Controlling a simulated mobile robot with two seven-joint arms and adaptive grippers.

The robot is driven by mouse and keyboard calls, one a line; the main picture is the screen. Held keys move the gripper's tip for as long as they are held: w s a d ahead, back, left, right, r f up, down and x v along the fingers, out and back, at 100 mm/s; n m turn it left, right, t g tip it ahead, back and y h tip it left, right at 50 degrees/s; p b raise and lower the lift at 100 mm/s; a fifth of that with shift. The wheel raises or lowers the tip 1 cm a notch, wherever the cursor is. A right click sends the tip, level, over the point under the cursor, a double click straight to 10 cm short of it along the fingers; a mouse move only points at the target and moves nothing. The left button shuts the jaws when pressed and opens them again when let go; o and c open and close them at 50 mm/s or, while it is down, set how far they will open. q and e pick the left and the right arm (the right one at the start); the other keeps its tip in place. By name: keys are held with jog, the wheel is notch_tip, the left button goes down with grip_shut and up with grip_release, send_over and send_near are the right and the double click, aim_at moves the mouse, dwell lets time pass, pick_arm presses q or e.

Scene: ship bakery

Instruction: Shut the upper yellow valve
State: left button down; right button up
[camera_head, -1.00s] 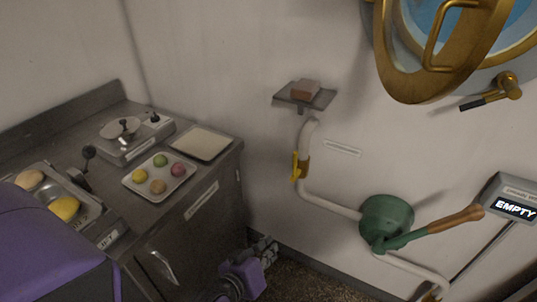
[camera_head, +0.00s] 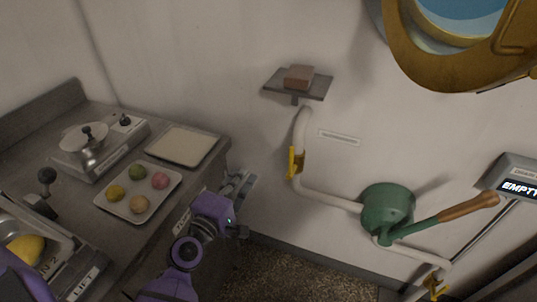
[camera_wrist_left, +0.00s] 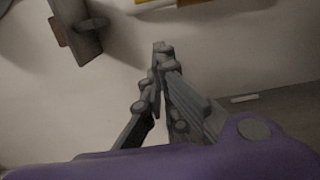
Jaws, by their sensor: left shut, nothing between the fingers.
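The upper yellow valve (camera_head: 296,163) sits on the white pipe (camera_head: 301,125) on the wall, under the small shelf. Its lever runs up and down, roughly along the pipe. My left gripper (camera_head: 246,182) is left of the valve and slightly lower, beside the counter's edge, apart from the valve. In the left wrist view its fingers (camera_wrist_left: 160,46) are together and hold nothing. A yellow part (camera_wrist_left: 205,2), probably the valve, is cut off at the top of that view. My right gripper is not in view.
A shelf (camera_head: 314,86) with a brown block stands above the valve. A green pump (camera_head: 388,207) with a wooden handle is to the right. A lower yellow valve (camera_head: 432,283) is at bottom right. The counter at left holds trays and a scale (camera_head: 100,150).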

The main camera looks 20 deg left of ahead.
aim_at(292, 159)
pick_arm(q)
jog(key=w+d+p, duration=0.2)
jog(key=w+d, duration=0.3)
jog(key=w, duration=0.5)
jog(key=shift+w, duration=0.3)
dwell(0.4)
